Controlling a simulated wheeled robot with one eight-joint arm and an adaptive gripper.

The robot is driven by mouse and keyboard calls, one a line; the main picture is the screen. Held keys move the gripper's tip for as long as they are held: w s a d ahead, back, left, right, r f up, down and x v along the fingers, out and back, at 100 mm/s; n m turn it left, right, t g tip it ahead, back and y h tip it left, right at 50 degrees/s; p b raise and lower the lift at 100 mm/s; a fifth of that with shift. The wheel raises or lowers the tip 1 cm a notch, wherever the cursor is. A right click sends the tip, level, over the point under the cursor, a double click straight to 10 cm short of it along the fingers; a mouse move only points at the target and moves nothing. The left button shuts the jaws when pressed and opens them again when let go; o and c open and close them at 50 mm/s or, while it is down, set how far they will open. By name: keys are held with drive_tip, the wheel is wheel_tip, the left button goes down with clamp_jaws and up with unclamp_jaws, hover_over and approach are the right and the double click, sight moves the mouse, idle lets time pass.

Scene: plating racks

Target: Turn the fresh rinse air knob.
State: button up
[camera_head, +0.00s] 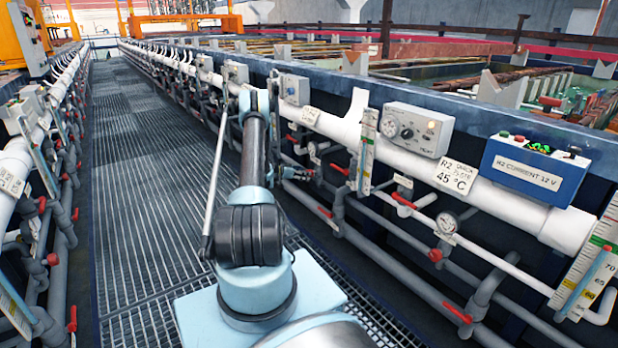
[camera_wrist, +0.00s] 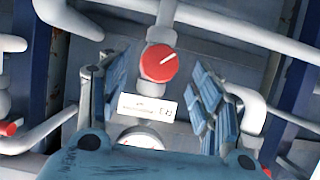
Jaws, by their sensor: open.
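A round red knob (camera_wrist: 158,62) with a white line across its face sits on a grey pipe fitting in the wrist view. The line slants up to the right. A white label (camera_wrist: 147,107) is below it, its print too small to read, so I cannot confirm that this is the fresh rinse air knob. My gripper (camera_wrist: 158,80) is open, with one blue-padded finger left of the knob and one right of it, both apart from it in the picture. In the head view my arm reaches toward the pipe row, and I cannot clearly pick out the knob there.
A round gauge (camera_wrist: 143,138) shows partly below the label. Grey pipes surround the knob, with another red handle (camera_wrist: 9,128) at left. In the head view, a white pipe (camera_head: 340,128) carries control boxes and labels along the tanks. The grated walkway (camera_head: 140,190) is clear.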

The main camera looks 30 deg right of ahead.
drive_tip(key=shift+x, duration=2.7)
drive_tip(key=c, duration=1.1)
